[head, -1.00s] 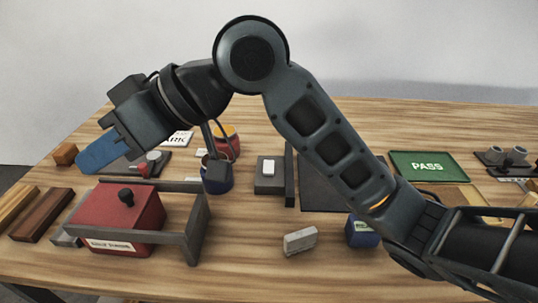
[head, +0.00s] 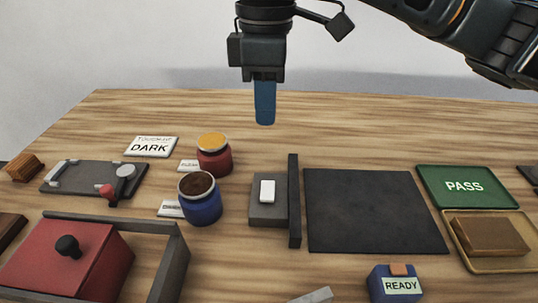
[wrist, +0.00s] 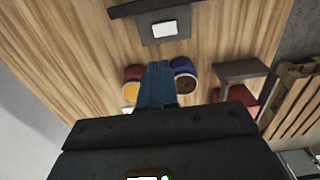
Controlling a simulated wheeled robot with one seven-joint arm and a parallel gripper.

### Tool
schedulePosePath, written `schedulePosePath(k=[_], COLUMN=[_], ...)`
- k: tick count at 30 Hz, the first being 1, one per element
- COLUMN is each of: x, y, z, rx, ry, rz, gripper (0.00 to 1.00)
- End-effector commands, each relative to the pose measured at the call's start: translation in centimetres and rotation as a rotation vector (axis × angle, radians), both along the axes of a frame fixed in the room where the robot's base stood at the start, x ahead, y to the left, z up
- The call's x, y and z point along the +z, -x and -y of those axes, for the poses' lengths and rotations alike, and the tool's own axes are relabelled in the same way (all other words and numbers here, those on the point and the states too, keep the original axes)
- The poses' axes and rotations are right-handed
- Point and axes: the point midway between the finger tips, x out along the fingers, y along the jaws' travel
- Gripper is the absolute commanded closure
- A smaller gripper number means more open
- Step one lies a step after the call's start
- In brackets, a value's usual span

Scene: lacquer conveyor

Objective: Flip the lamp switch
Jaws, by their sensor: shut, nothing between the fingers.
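The lamp switch looks to be the white rocker (head: 267,190) on a grey block (head: 268,213), just left of a dark upright panel (head: 294,200) in the head view. The rocker also shows near the top of the wrist view (wrist: 164,29), with its grey block around it. My gripper (head: 265,119) has blue fingers, shut and empty, pointing down. It hangs above the table, apart from the switch, and appears above and behind it in the head view. In the wrist view the blue fingers (wrist: 158,68) point towards the switch, between two jars. Nothing hides the rocker.
A blue jar (head: 200,207) and a red jar (head: 214,160) with a yellow top stand left of the switch. A dark flat pad (head: 375,210) lies right of the panel. A red box (head: 60,265) in a grey frame sits front left. A blue READY block (head: 396,285) stands in front.

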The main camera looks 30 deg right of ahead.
Motion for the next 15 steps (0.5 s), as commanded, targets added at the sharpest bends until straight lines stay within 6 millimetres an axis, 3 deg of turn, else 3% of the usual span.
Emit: schedulePosePath(k=[15], x=[-0.64], y=[0.07], z=[0.26], rx=[-0.001], ry=[0.01], rz=[-0.005], gripper=[1.0])
